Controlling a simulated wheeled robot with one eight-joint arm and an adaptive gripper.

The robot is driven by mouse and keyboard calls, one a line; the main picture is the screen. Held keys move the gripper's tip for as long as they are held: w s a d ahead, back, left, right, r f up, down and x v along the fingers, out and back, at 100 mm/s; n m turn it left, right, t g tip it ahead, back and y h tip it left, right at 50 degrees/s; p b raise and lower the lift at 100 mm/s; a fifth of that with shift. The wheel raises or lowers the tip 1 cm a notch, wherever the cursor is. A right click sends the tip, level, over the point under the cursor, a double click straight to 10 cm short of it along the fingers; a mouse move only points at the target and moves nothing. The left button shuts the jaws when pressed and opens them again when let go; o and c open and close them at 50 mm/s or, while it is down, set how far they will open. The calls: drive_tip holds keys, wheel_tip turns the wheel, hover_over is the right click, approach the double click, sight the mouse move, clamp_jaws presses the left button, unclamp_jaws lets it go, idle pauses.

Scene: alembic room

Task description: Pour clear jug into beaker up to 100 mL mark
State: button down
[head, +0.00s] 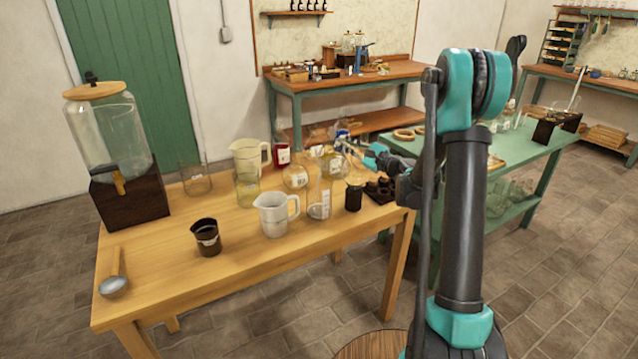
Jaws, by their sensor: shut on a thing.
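My gripper (350,150) is at the right back of the wooden table, pointing left and partly hidden by my arm. It is shut on what looks like a clear glass vessel (336,166); the grip itself is small and unclear. A translucent jug with a handle (274,216) stands upright near the table's middle, apart from the gripper. A paler cream jug (247,157) stands behind it. A clear beaker (196,182) is at the back left, and a yellowish beaker (247,190) is between the jugs. Volume marks and liquid levels are too small to read.
The wooden table (160,285) also holds a glass dispenser (112,135), a dark small jug (207,239), a ladle (114,285), a tall labelled glass (320,198) and a dark jar (353,197). Its front left is mostly clear. A green table (535,150) stands at right.

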drive_tip(key=shift+s+a+r+n, duration=0.15)
drive_tip(key=shift+s+r+n, duration=0.1)
drive_tip(key=shift+r+n, duration=0.2)
idle(1.0)
drive_tip(key=shift+w+d+f+m, duration=0.15)
drive_tip(key=shift+w+f+m, duration=0.15)
drive_tip(key=shift+f+m, duration=0.25)
drive_tip(key=shift+w+d+f+m, duration=0.15)
drive_tip(key=shift+w+f+m, duration=0.15)
drive_tip(key=shift+f+m, duration=0.15)
drive_tip(key=w+d+f+m+h, duration=0.1)
drive_tip(key=w+d+f+m, duration=0.1)
drive_tip(key=f+m, duration=0.3)
drive_tip(key=shift+w+f+m, duration=0.15)
drive_tip(key=shift+w+m, duration=0.7)
drive_tip(key=shift+m, duration=0.8)
drive_tip(key=shift+d, duration=0.1)
